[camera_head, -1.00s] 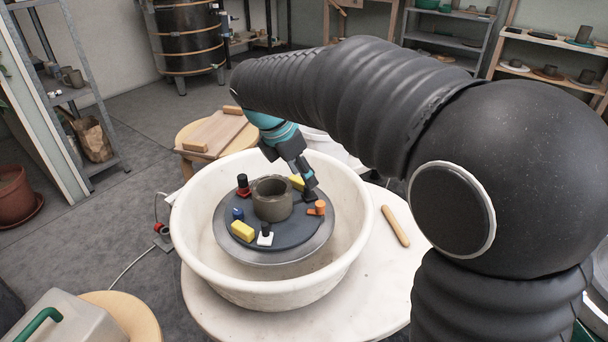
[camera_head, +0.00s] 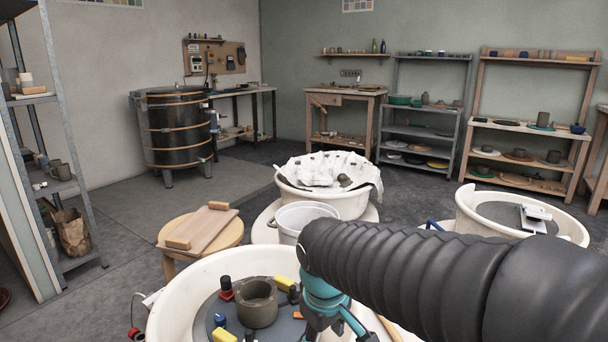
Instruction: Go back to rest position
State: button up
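My arm reaches in from the lower right of the head view. My gripper (camera_head: 335,330) is at the bottom edge, over the right side of the wheel basin. Its fingers are mostly cut off by the frame, so I cannot tell whether it is open or shut. A grey-brown clay pot (camera_head: 257,303) stands upright on the dark wheel head (camera_head: 207,318), just left of my gripper. Around it are a red and black piece (camera_head: 226,288), a blue piece (camera_head: 220,320) and yellow blocks, one (camera_head: 283,283) behind the pot and one (camera_head: 224,335) in front.
The white basin (camera_head: 168,312) surrounds the wheel head. A stool (camera_head: 232,236) with a wooden board (camera_head: 203,228) stands behind it. A white bucket (camera_head: 305,212), a cloth-covered basin (camera_head: 330,204) and another wheel basin (camera_head: 470,212) are farther back. Open floor (camera_head: 140,220) lies at the left.

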jog(key=s+d+r+m+t, duration=0.2)
jog(key=s+d+m, duration=0.5)
jog(key=s+d, duration=0.4)
jog(key=shift+s+d+r+m+t, duration=0.25)
jog(key=shift+d+m+t, duration=0.15)
jog(key=shift+d+t, duration=0.2)
